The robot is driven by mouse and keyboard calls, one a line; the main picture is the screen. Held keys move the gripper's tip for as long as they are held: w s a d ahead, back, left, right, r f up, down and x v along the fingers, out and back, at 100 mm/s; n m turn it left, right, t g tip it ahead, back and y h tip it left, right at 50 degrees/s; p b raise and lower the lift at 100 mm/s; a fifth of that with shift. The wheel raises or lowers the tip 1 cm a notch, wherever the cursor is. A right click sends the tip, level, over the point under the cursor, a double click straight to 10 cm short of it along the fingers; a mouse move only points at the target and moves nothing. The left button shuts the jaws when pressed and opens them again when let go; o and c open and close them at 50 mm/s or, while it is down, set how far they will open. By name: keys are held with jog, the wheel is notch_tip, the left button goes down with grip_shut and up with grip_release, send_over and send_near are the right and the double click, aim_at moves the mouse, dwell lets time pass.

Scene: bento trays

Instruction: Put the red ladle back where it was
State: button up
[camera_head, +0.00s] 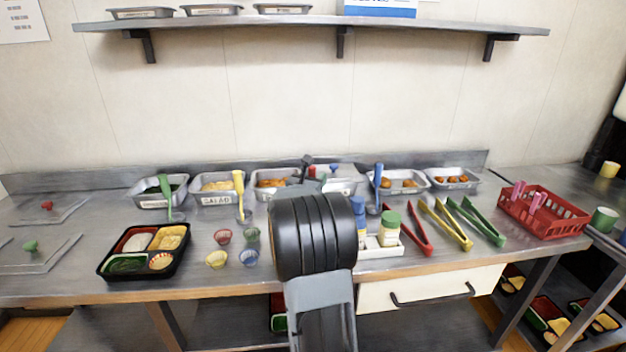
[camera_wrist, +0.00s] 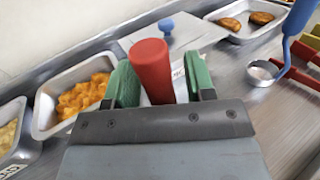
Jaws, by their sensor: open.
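The red ladle shows its red handle (camera_wrist: 152,72) in the wrist view, standing up between the two green fingers of my gripper (camera_wrist: 160,82). The fingers are open, with a gap visible at the right of the handle. On the left the finger is close to it, and I cannot tell whether they touch. The ladle's bowl is hidden behind my gripper. In the head view a small red bit of the handle (camera_head: 312,171) shows beside my gripper (camera_head: 309,165), over the back row of trays.
A tray of orange food (camera_wrist: 82,100) lies left of my gripper. A lid with a blue knob (camera_wrist: 167,26) lies behind it. A blue ladle (camera_wrist: 296,22) stands at the right, a yellow ladle (camera_head: 240,190) and green ladle (camera_head: 166,192) at the left. A bento box (camera_head: 108,268) sits front left.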

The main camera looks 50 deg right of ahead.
jog(key=shift+r, duration=0.1)
jog(key=shift+a+r, duration=0.1)
jog(key=shift+a, duration=0.05)
jog(key=v, duration=1.1)
jog(key=shift+a, duration=0.35)
jog(key=shift+s, duration=0.1)
